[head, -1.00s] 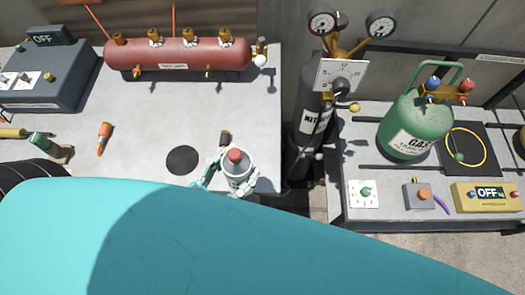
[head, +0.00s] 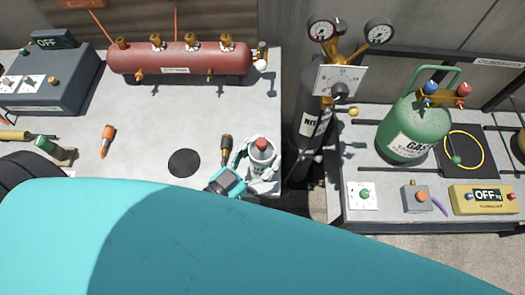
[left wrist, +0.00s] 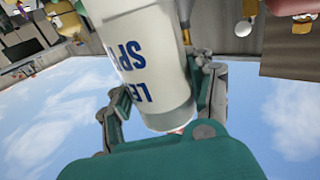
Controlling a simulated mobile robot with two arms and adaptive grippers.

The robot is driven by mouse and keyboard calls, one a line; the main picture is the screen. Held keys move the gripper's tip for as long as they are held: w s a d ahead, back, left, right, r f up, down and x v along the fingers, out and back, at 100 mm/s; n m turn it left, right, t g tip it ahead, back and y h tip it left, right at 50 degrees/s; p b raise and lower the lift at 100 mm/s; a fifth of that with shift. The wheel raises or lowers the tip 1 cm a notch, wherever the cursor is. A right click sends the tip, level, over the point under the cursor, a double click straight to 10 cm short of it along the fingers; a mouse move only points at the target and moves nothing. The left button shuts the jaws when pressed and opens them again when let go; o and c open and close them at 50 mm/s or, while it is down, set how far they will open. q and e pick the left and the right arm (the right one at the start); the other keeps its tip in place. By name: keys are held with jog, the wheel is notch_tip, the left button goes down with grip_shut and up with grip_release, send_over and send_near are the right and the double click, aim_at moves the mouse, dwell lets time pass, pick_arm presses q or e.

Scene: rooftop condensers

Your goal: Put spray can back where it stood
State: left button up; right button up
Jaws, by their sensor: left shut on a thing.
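The spray can (head: 262,160) is white with a red top and stands roughly upright near the right edge of the left workbench. My left gripper (head: 257,166) is shut around its body, a finger on each side. In the left wrist view the can (left wrist: 145,60) fills the middle, with blue lettering upside down, between the gripper's fingers (left wrist: 160,95). I cannot tell whether the can's base touches the bench. A flat black disc (head: 184,163) lies bare on the bench to the left of the can. My right gripper is not in view.
A red manifold tank (head: 180,60) stands at the bench's back. A dark nitrogen cylinder (head: 312,120) stands right of the bench, before a second bench with a green gas tank (head: 412,128). The bench behind the disc is clear.

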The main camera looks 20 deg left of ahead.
pick_arm(q)
jog(key=o, duration=1)
jog(key=shift+f, duration=0.15)
jog(key=o, duration=0.6)
jog(key=shift+c, duration=0.2)
jog(key=shift+r, duration=0.2)
jog(key=b+v, duration=0.1)
jog(key=v, duration=1.1)
jog(key=shift+b, duration=0.4)
